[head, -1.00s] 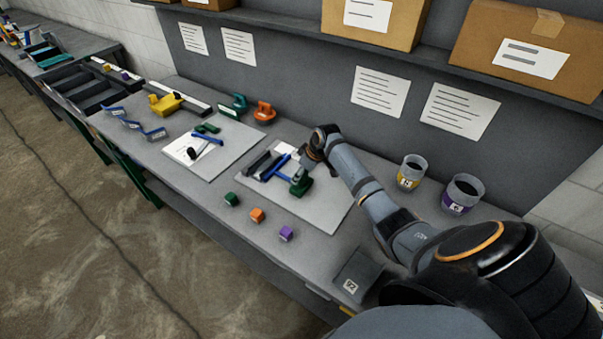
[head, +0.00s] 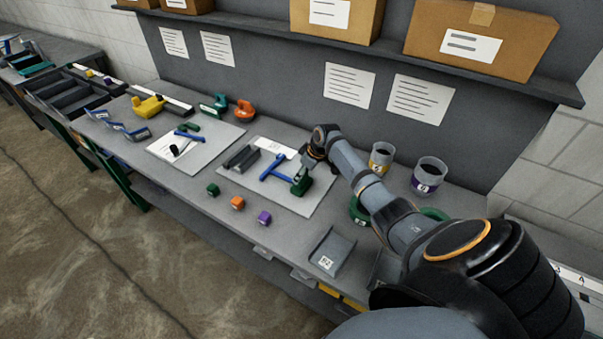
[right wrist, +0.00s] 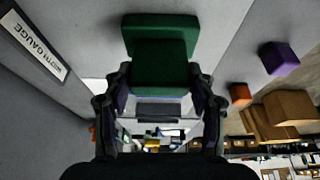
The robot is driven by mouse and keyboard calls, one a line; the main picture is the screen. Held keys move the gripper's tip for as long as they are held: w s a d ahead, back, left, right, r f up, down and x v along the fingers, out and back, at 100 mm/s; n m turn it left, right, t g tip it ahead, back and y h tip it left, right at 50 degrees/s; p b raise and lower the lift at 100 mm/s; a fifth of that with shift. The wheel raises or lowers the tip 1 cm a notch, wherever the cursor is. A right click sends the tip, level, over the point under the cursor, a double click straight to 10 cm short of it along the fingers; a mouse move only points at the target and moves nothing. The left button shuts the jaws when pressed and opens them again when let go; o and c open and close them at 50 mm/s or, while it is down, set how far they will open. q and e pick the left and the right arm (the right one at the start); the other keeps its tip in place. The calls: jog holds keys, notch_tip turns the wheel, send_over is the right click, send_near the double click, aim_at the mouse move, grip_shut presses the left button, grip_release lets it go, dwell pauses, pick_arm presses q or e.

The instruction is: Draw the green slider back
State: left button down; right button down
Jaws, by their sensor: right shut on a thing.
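The green slider (head: 301,181) is at the right end of a width gauge on a pale board (head: 300,207). A blue T-shaped bar (head: 273,168) lies beside it, its stem running to the slider. A dark block (head: 241,158) lies left of the bar, with a gap between. My right gripper (head: 310,164) is down at the slider. In the right wrist view, the slider (right wrist: 160,50) is between the two fingers (right wrist: 160,82), which are shut on it. The fingertips are partly hidden in the head view. My left gripper is out of view.
Green (head: 213,190), orange (head: 238,203) and purple (head: 264,218) cubes lie along the front of the bench. Two cups (head: 429,174) stand behind my right arm. A grey tray (head: 331,251) sits near the front edge. A second board (head: 205,160) lies left.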

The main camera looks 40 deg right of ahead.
jog(key=c, duration=0.5)
grip_release()
jog(key=shift+s+d, duration=0.15)
jog(key=shift+o, duration=0.3)
jog(key=shift+r, duration=0.3)
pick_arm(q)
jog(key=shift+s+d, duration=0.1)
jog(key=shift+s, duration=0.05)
pick_arm(e)
jog(key=v, duration=1.1)
jog(key=shift+s, duration=0.25)
jog(key=shift+r, duration=0.15)
